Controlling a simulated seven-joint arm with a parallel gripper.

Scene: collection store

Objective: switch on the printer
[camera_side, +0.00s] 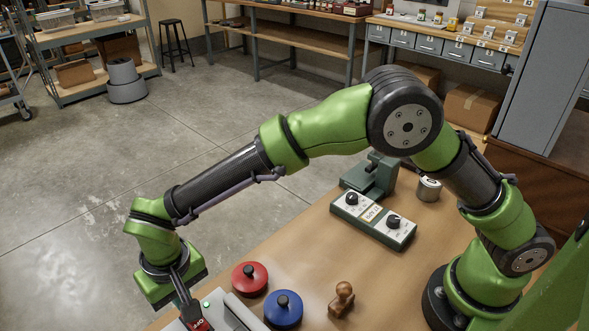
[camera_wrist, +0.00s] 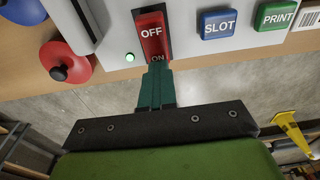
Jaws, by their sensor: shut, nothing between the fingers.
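The printer (camera_side: 240,315) is a pale grey box at the lower left of the side view, cut off by the frame edge. In the wrist view its panel (camera_wrist: 184,40) carries a red rocker switch (camera_wrist: 152,35) marked OFF and ON. The OFF half faces the camera; the ON half is foreshortened beside my fingertips. A small green light (camera_wrist: 129,57) beside the switch glows. My gripper (camera_wrist: 156,68) is shut and empty, its tips at the ON end, seemingly touching it. In the side view my gripper (camera_side: 188,301) points down at the switch (camera_side: 199,324).
The panel also has a blue SLOT button (camera_wrist: 219,23) and a green PRINT button (camera_wrist: 275,15). A red knobbed disc (camera_side: 250,278) and a blue one (camera_side: 283,309) lie close by. A wooden stamp (camera_side: 342,299) and a green two-dial box (camera_side: 373,219) stand farther along the table.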

